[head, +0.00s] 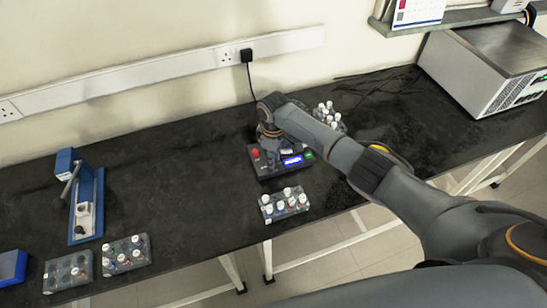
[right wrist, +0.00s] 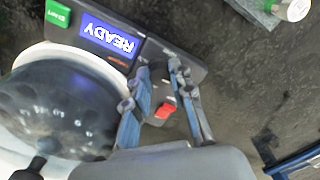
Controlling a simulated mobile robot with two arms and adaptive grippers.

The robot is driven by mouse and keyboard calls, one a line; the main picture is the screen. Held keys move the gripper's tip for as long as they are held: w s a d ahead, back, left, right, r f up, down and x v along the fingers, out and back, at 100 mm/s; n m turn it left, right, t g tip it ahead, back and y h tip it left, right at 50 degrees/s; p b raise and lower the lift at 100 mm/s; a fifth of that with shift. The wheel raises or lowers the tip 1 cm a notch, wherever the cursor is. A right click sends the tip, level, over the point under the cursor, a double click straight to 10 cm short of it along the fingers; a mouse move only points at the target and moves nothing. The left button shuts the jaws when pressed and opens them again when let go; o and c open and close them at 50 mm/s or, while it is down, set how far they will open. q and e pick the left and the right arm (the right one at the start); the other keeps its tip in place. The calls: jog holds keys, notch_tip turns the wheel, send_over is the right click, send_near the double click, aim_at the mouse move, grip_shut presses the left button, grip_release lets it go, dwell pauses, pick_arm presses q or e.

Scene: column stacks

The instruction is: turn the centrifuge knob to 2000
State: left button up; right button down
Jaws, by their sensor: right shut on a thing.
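The centrifuge (head: 263,170) stands on the black bench, mostly covered from above by my right arm. Its lit display (right wrist: 108,40) reads READY, upside down in the right wrist view; it is blue in the head view (head: 292,161). My right gripper (right wrist: 160,73) points at the control panel, its two fingers shut around the dark knob (right wrist: 158,72) between the display and a red button (right wrist: 165,111). The knob's scale and pointer cannot be read. In the head view the right gripper (head: 271,158) is over the panel, its fingertips hard to make out. My left gripper is not in view.
A green START button (right wrist: 57,13) is at the panel's other end. A rack of white-capped tubes (head: 285,204) stands in front, another (head: 328,116) behind. A blue press-like device (head: 87,205) and more racks (head: 127,254) stand left. The bench between is clear.

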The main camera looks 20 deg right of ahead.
jog(key=c, duration=1.1)
grip_release()
jog(key=shift+c, duration=0.2)
jog(key=shift+r, duration=0.1)
notch_tip(320, 180, up, 12)
